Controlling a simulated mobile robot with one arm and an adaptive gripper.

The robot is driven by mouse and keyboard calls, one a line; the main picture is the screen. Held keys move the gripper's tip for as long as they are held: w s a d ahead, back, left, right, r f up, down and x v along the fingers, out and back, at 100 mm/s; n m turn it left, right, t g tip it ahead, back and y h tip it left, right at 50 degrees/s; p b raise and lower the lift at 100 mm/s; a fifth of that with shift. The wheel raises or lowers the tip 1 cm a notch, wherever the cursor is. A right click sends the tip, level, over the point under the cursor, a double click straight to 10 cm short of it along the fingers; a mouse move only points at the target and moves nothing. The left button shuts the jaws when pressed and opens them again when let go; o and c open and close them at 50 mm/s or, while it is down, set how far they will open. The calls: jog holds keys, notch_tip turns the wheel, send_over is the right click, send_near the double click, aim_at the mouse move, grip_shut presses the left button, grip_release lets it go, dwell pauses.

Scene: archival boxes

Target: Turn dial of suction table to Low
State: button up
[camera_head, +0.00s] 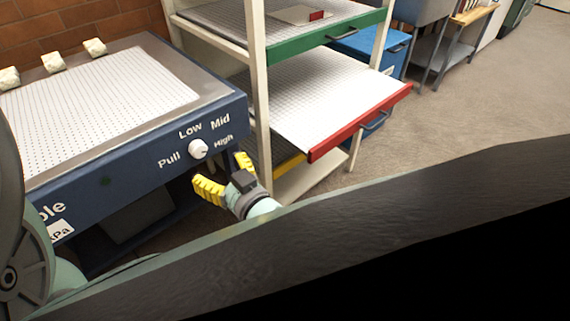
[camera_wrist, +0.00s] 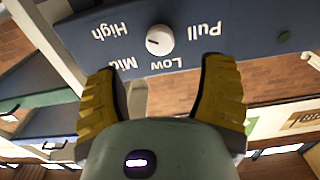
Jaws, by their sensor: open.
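The suction table (camera_head: 130,160) is dark blue with a white perforated top, at the left of the head view. Its white round dial (camera_head: 198,149) sits on the front panel, ringed by the labels Pull, Low, Mid and High. The wrist view shows the dial (camera_wrist: 159,41) with the labels upside down; a faint mark on it seems to face High, but this is hard to tell. My gripper (camera_head: 218,170) has yellow fingers, open and empty, in front of and a little below the dial. In the wrist view its fingertips (camera_wrist: 160,68) lie apart, either side of the dial's line, not touching it.
A shelf rack (camera_head: 257,70) with a green-edged and a red-edged shelf (camera_head: 345,105) stands close to the right of the table. A blue box (camera_head: 365,48) is behind it. Small off-white lumps (camera_head: 53,63) line the table's back edge. Open floor (camera_head: 460,110) lies at right.

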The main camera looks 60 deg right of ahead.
aim_at(201, 151)
jog(key=b+x, duration=0.1)
jog(key=x, duration=0.7)
jog(key=shift+a, duration=0.1)
jog(key=shift+c, duration=0.4)
jog(key=c, duration=1.1)
jog(key=shift+c, duration=0.2)
